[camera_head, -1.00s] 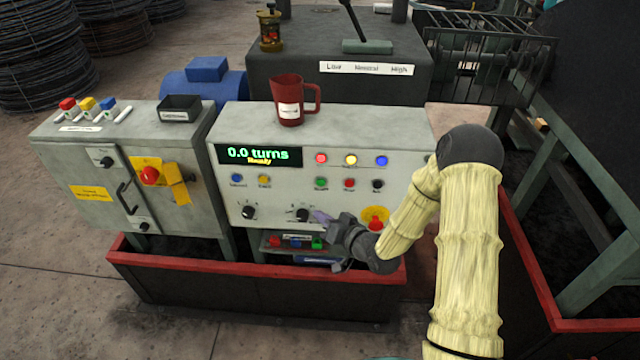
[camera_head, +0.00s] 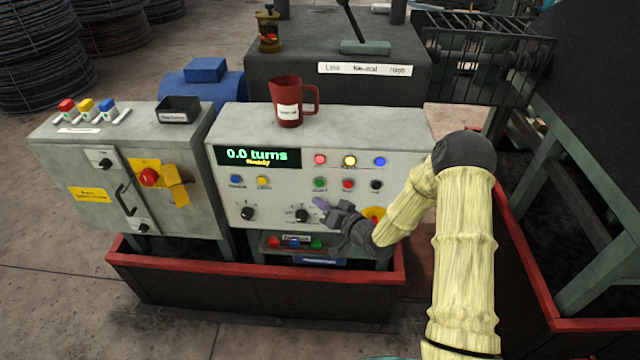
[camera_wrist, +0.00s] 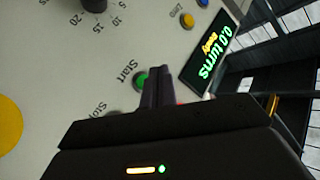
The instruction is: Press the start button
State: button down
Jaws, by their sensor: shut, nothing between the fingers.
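The start button is a green button (camera_head: 320,183) in the lower button row of the grey control panel (camera_head: 230,200). In the wrist view the green start button (camera_wrist: 141,80), labelled "Start", is partly hidden behind my gripper's fingertips. My gripper (camera_head: 320,203) is shut and empty, just below the green button in the head view. In the wrist view my gripper (camera_wrist: 157,75) points at the panel right beside the button. I cannot tell whether it touches the button. The display (camera_head: 258,157) reads "0.0 turns" with smaller yellow text under it.
A red stop button (camera_head: 348,184) and a black button (camera_head: 376,186) sit right of the green one. Knobs (camera_head: 302,215) and a yellow-backed emergency stop (camera_head: 374,213) are lower. A red mug (camera_head: 288,103) stands on top. A red-rimmed trough (camera_head: 200,270) lies below.

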aim_at(320, 183)
jog(key=shift+w+d+b, duration=0.1)
jog(key=shift+w+b, duration=0.2)
jog(key=shift+w, duration=1.7)
dwell(0.4)
jog(key=shift+w, duration=0.45)
